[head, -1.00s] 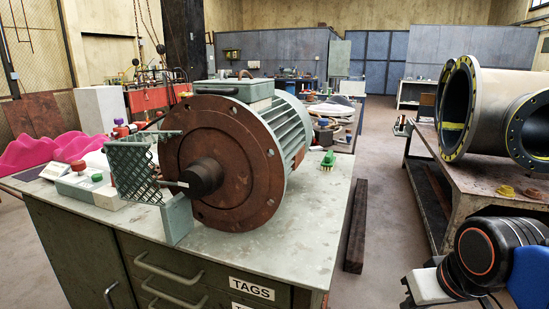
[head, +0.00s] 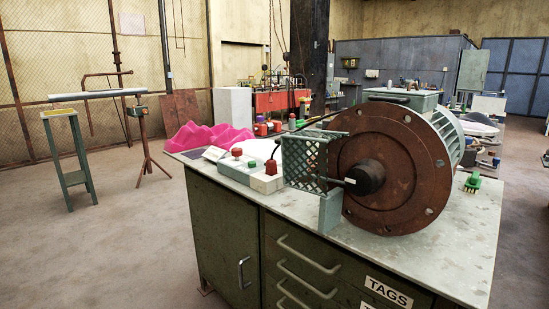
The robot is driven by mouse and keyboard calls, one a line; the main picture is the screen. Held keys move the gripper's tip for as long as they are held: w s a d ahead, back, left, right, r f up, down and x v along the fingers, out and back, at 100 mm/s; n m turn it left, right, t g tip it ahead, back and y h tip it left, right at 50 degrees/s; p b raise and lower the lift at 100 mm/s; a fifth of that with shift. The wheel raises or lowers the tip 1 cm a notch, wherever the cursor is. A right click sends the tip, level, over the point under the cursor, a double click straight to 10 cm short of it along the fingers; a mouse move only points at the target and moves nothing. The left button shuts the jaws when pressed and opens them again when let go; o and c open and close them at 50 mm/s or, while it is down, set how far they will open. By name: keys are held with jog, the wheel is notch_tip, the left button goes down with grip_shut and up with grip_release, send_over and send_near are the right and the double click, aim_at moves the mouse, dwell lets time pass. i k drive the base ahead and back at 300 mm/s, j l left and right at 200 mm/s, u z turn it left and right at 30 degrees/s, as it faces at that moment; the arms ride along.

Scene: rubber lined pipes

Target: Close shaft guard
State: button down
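The shaft guard (head: 305,163) is a grey-green mesh cage on a small post (head: 330,208) at the left front of the motor. It stands swung out to the left, and the motor's dark shaft hub (head: 365,177) is exposed. A thin rod (head: 341,181) reaches between the guard and the hub. The motor has a large rusty round flange (head: 392,205) and a ribbed grey-green body (head: 446,135). It sits on a cabinet top (head: 450,240). My gripper is not in the head view.
A green brush (head: 472,182) lies right of the motor. Cabinet handles (head: 308,255) protrude at the front.

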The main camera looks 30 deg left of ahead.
aim_at(294, 148)
jog(key=j+z, duration=0.1)
jog(key=j, duration=0.4)
jog(key=k+j, duration=0.15)
jog(key=j, duration=0.3)
jog(key=k+j+z, duration=0.15)
jog(key=j, duration=0.35)
jog(key=j+z, duration=0.1)
jog(key=j, duration=0.35)
jog(key=i+j+z, duration=0.1)
jog(key=j, duration=0.45)
jog(key=i+j+z, duration=0.1)
jog(key=j, duration=0.45)
jog(key=i+j, duration=0.15)
jog(key=j, duration=0.45)
jog(key=k+l, duration=0.9)
jog(key=l, duration=0.2)
